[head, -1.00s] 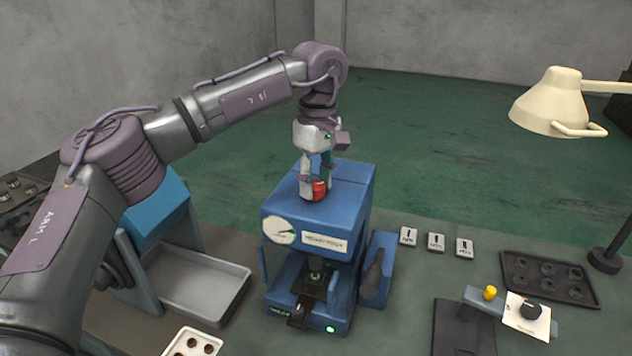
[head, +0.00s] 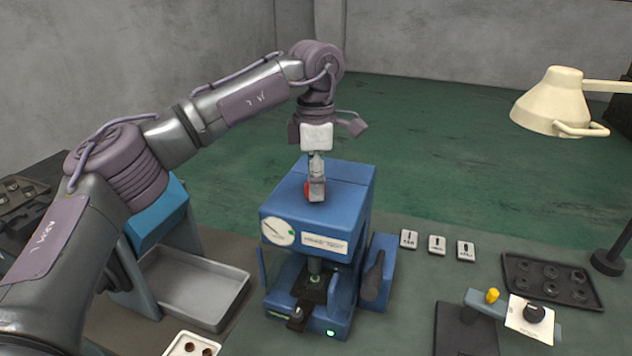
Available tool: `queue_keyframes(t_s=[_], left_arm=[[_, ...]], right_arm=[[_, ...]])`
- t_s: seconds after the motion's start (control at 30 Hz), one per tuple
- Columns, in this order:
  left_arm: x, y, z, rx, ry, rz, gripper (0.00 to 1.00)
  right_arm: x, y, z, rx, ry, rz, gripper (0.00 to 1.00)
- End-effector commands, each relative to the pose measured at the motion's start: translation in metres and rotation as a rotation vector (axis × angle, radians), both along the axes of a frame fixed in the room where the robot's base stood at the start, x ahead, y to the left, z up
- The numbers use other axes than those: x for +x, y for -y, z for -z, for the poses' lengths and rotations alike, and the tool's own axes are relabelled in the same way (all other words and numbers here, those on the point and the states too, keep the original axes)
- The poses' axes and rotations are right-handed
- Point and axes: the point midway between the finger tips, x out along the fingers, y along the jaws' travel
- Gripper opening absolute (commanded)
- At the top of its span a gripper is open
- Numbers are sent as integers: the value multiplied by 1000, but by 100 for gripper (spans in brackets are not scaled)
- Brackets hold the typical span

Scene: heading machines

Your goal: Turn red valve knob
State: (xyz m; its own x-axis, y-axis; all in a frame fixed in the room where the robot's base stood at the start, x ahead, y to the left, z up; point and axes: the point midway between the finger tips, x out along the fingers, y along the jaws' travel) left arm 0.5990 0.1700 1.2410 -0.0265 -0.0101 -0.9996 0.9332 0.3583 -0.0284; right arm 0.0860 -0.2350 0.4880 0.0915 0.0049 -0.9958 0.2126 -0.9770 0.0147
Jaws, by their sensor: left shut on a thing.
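The red valve knob (head: 307,188) is on top of the blue machine (head: 343,188), toward its front. Only a small red part shows; a finger covers the rest. My left gripper (head: 314,192) points straight down from above and is shut on the red knob. The machine has a round white dial gauge (head: 278,231) with a dark needle and a white label on its front. My right gripper is not in view.
A grey tray (head: 232,312) stands left of the machine. Several small white label blocks (head: 437,244) lie to its right, with a dark tray (head: 512,262) of round parts beyond. A cream lamp (head: 550,105) hangs at the upper right.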

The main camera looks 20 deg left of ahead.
Motion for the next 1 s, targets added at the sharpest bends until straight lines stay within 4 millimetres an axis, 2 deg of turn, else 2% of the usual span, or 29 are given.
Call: queue_keyframes(t_s=[0.23, 0.73, 0.77, 0.9, 1.0], left_arm=[[0, -1, 0, 3, 1, -73, 6], [0, -1, 0, 2, 0, -89, 6], [0, -1, 0, 2, 0, -89, 44], [0, -1, 0, 0, 0, -88, 66], [0, -1, 0, 0, 0, -87, 66]], right_arm=[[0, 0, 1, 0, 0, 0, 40], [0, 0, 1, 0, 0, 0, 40], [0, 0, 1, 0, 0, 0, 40], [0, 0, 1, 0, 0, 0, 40], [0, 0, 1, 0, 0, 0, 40]])
